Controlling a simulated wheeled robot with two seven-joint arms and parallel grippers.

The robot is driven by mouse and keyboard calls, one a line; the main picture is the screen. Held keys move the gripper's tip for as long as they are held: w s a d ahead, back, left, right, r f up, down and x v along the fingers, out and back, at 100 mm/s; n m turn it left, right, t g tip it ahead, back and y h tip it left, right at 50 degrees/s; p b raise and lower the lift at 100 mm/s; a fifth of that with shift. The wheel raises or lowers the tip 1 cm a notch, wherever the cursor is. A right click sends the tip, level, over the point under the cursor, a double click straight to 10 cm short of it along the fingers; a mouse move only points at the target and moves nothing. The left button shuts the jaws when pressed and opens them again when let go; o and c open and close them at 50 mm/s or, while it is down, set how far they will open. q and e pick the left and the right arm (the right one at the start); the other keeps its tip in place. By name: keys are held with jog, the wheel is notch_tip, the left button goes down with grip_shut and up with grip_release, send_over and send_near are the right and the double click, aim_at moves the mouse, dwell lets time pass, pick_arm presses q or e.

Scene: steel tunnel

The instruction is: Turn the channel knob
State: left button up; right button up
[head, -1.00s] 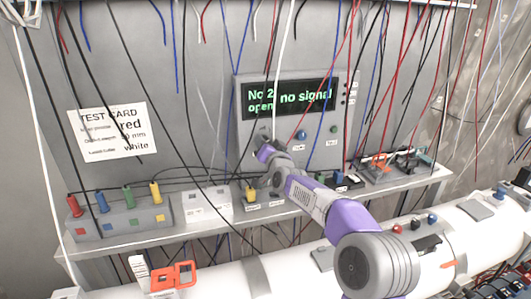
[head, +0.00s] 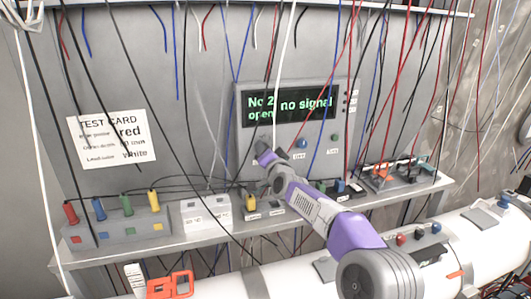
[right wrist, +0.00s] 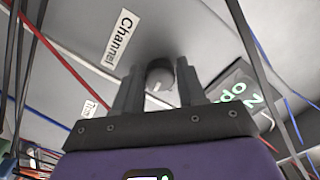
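The grey instrument panel (head: 290,133) has a screen (head: 290,103) reading "No 2 open" and "no signal". My right gripper (head: 263,151) is at the panel's lower left and hides the channel knob in the head view. In the right wrist view the round grey knob (right wrist: 160,75) with a pale mark sits between the fingertips of my right gripper (right wrist: 159,72), beside the "Channel" label (right wrist: 118,38). The fingers are apart, with a gap visible on both sides of the knob. My left gripper is not in view.
Many loose wires hang in front. A shelf (head: 165,245) below carries a block with coloured plugs (head: 118,227). A test card (head: 112,138) is on the wall.

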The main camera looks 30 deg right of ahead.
jog(key=o, duration=0.3)
jog(key=b+v, duration=0.1)
jog(key=v, duration=0.6)
jog(key=shift+s, duration=0.3)
dwell(0.4)
